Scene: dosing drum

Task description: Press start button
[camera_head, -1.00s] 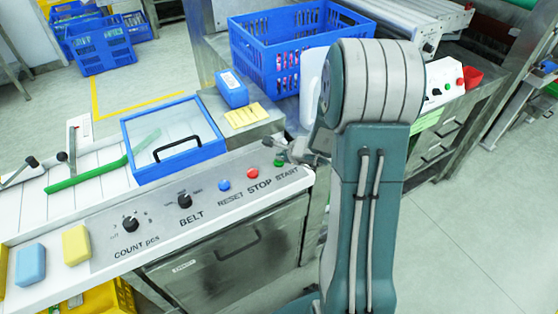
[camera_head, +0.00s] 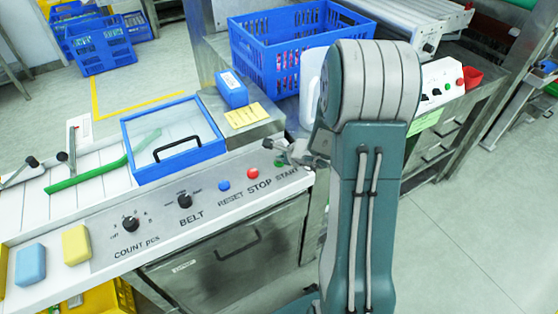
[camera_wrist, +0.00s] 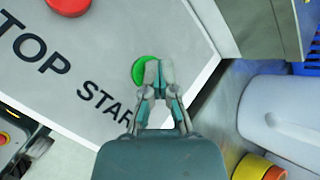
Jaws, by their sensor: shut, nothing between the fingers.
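The green start button (camera_wrist: 141,72) sits on the white-grey control panel beside the printed word START. The fingers are together and hold nothing. I cannot tell whether the tips touch the button.
The red stop button (camera_head: 253,173) and blue reset button (camera_head: 224,186) are left of the start button. The BELT knob (camera_head: 185,200) and COUNT knob (camera_head: 130,224) are further left. A blue-framed lid (camera_head: 174,140) and yellow notes (camera_head: 243,116) lie behind. A white container (camera_wrist: 288,120) stands right.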

